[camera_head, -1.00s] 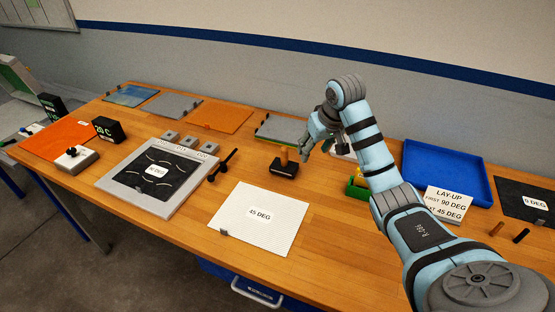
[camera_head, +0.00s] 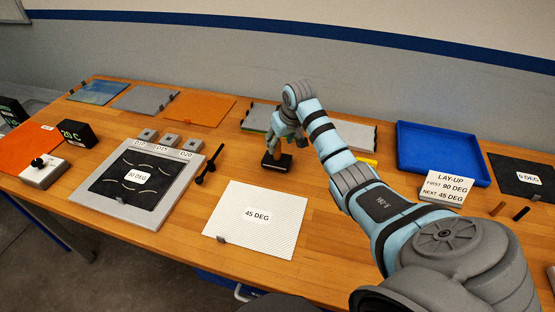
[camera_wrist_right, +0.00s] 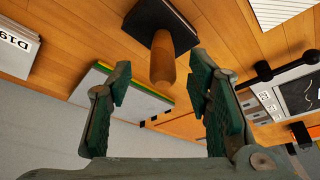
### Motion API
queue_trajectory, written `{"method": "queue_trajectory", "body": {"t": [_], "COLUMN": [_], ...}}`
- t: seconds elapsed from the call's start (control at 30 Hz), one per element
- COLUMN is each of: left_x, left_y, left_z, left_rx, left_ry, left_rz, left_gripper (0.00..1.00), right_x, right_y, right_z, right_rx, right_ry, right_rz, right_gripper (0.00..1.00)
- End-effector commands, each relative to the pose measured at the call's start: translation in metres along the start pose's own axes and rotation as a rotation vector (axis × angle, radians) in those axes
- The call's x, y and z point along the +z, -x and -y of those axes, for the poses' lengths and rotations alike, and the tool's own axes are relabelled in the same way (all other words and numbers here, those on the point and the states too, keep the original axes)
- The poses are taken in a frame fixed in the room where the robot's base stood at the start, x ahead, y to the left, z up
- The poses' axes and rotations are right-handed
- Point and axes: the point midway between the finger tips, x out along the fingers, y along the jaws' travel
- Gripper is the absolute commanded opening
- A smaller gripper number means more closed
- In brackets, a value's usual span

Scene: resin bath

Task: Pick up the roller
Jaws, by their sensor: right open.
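What I take to be the roller (camera_head: 277,166) is an upright orange-brown wooden handle on a black block, standing on the table. In the head view my right gripper (camera_head: 284,139) is just above it and hides part of the handle. In the right wrist view the gripper (camera_wrist_right: 160,84) is open, and the roller's handle (camera_wrist_right: 162,62) points towards the camera between the fingertips. No finger is seen closed on it. The black block is beyond the fingertips. My left gripper is not in view.
A black rod with knobs (camera_head: 209,164) lies left of the roller beside the grey framed plate (camera_head: 172,194). A white 45 DEG sheet (camera_head: 257,236) lies in front. A blue tray (camera_head: 402,168) and a lay-up sign (camera_head: 444,187) stand to the right.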

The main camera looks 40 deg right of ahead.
Motion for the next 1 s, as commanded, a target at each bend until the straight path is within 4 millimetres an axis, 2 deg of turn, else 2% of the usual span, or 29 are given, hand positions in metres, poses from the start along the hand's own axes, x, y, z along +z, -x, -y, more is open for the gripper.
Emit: {"method": "queue_trajectory", "body": {"t": [0.1,0.2,0.4,0.47,0.7,1.0], "left_x": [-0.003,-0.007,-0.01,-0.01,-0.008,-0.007], "left_y": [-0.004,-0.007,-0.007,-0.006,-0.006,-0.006], "left_z": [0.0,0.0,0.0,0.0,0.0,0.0], "left_rx": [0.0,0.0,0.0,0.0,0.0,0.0], "left_ry": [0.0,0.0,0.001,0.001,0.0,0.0], "left_rz": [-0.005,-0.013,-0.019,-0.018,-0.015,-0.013], "left_gripper": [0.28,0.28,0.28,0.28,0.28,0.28], "right_x": [0.002,0.001,0.001,0.001,0.001,0.001], "right_y": [-0.025,-0.039,-0.041,-0.041,-0.041,-0.041], "right_z": [0.003,0.002,0.002,0.002,0.002,0.002], "right_rx": [-0.001,-0.001,0.0,0.0,0.0,0.0], "right_ry": [-0.003,-0.002,-0.001,-0.001,-0.001,-0.001], "right_rz": [0.005,0.001,0.001,0.001,0.001,0.0], "right_gripper": [0.46,0.46,0.46,0.4,0.01,0.0]}}
